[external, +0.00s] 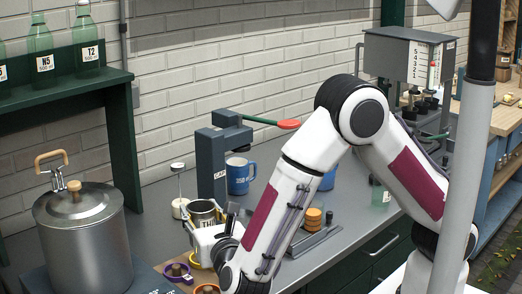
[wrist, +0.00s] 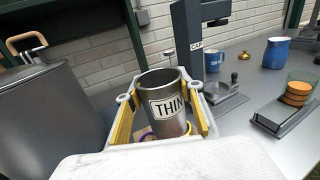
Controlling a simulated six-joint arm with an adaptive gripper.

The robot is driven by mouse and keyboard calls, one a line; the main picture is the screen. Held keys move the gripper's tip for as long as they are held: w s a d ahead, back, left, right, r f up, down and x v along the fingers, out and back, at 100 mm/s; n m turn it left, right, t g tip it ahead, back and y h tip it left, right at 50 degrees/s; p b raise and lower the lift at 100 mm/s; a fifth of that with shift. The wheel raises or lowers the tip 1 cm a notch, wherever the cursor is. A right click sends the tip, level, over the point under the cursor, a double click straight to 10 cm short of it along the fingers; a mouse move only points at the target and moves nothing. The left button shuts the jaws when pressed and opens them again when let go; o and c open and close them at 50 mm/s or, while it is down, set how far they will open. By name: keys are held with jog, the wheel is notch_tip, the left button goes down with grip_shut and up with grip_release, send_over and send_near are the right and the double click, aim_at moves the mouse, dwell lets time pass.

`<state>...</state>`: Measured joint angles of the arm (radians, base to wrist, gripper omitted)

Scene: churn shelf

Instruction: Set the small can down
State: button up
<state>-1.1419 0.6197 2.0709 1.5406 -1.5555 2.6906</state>
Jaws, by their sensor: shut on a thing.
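The small can (wrist: 162,108) is a grey metal cylinder, open at the top, with a white label reading "THIN". In the wrist view it sits between the two yellow-padded fingers of my gripper (wrist: 160,118), which is shut on it. The can is close to upright in the external view (external: 201,213), where my gripper (external: 208,240) is partly hidden by my arm. The can's lower end is hidden, so I cannot tell whether it touches anything below.
A large metal churn (external: 82,235) stands left of the can. A dark press (external: 212,165) and a blue mug (external: 240,176) stand behind it. Purple (external: 178,272) and orange-brown (external: 207,289) rings lie near my gripper. Orange discs (external: 312,218) are stacked to the right.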

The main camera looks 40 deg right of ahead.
jog(key=shift+f, duration=2.95)
jog(key=shift+f, duration=1.9)
jog(key=shift+f, duration=0.1)
jog(key=o, duration=1.2)
jog(key=shift+c, duration=0.2)
jog(key=v, duration=1)
jog(key=shift+s, duration=0.15)
jog(key=shift+v, duration=0.85)
